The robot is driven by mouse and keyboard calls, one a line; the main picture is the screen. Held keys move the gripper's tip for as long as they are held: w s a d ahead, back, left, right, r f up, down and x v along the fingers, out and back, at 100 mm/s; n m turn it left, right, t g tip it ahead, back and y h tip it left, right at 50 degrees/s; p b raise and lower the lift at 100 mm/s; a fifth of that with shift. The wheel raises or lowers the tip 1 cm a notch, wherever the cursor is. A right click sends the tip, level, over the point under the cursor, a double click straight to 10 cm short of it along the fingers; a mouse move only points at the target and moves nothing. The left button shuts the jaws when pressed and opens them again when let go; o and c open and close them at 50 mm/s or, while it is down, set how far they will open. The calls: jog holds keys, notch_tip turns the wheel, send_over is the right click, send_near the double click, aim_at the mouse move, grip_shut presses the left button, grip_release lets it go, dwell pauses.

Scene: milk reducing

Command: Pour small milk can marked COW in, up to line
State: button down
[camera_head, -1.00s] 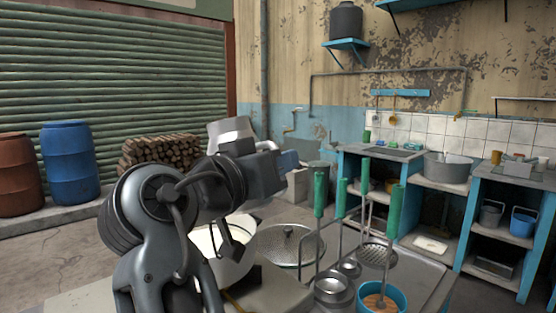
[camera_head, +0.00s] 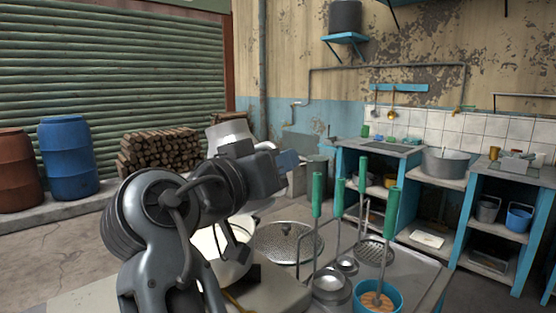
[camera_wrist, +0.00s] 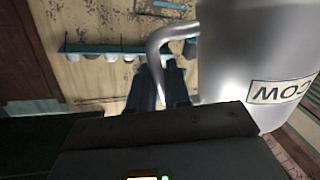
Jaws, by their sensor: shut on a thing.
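The small silver milk can (camera_head: 230,132) shows partly above my wrist in the head view; its lower part is hidden by my arm. In the wrist view the can (camera_wrist: 240,50) fills the upper right, and its COW label (camera_wrist: 282,90) reads upside down. I cannot see a fill line or any milk flowing.
Green-handled ladles (camera_head: 317,195) stand upright on the right, near a blue cup (camera_head: 378,298). A blue-framed counter (camera_head: 395,150) stands against the back wall. Firewood (camera_head: 160,152) and barrels (camera_head: 68,160) are at left.

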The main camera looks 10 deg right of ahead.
jog(key=shift+s+d+r+n+p, duration=0.15)
jog(key=shift+r+n+p, duration=0.4)
jog(key=shift+p, duration=0.65)
jog(key=shift+f+n+p, duration=0.75)
jog(key=shift+n+p, duration=0.4)
jog(key=shift+p, duration=0.65)
jog(key=shift+r+n+p, duration=0.1)
jog(key=shift+n+p, duration=1.2)
jog(key=shift+p, duration=0.8)
jog(key=shift+w+a+r+n+p, duration=0.25)
jog(key=shift+n+p, duration=0.35)
jog(key=shift+p, duration=0.4)
jog(key=shift+w+a+r+n+p, duration=0.15)
jog(key=shift+w+a+n+p, duration=0.15)
jog(key=shift+n+p, duration=0.5)
jog(key=shift+w+a+r+n+p, duration=0.25)
jog(key=shift+a+n+p, duration=0.1)
jog(key=shift+n+p, duration=0.25)
jog(key=shift+w+a+r+n, duration=0.2)
jog(key=shift+w+a+n, duration=0.2)
jog(key=shift+n, duration=0.2)
